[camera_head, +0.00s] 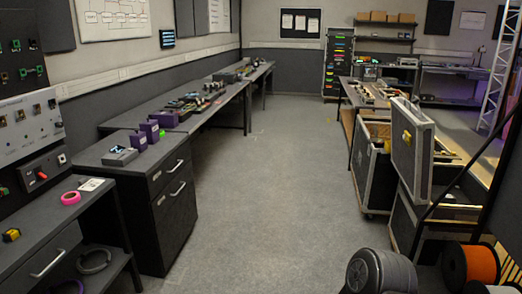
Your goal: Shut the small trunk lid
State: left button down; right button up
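A black trunk with metal edging (404,219) stands on the floor at the right. A grey lid panel (408,155) with pale edges and a yellow fitting stands raised, nearly upright, at this trunk. The trunk's inside is mostly hidden behind the lid and a dark diagonal bar. A second dark trunk (374,188) on casters stands just behind it, with its top open. I cannot tell for certain which trunk is the small one. Neither of my grippers is in view.
A long workbench (120,155) with drawers runs along the left. The grey floor aisle (260,190) between is clear. A truss (500,70) rises at the right.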

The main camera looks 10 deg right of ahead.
aim_at(412, 157)
jog(key=i+l+z, duration=0.15)
jog(key=i+z, duration=0.7)
jog(key=i+j+z, duration=0.15)
jog(key=i+z, duration=0.3)
jog(key=i+j+z, duration=0.7)
jog(key=z, duration=0.15)
jog(key=i+j+z, duration=0.55)
jog(key=z, duration=0.2)
jog(key=i+j+z, duration=0.2)
jog(key=j+z, duration=0.15)
jog(key=j, duration=0.2)
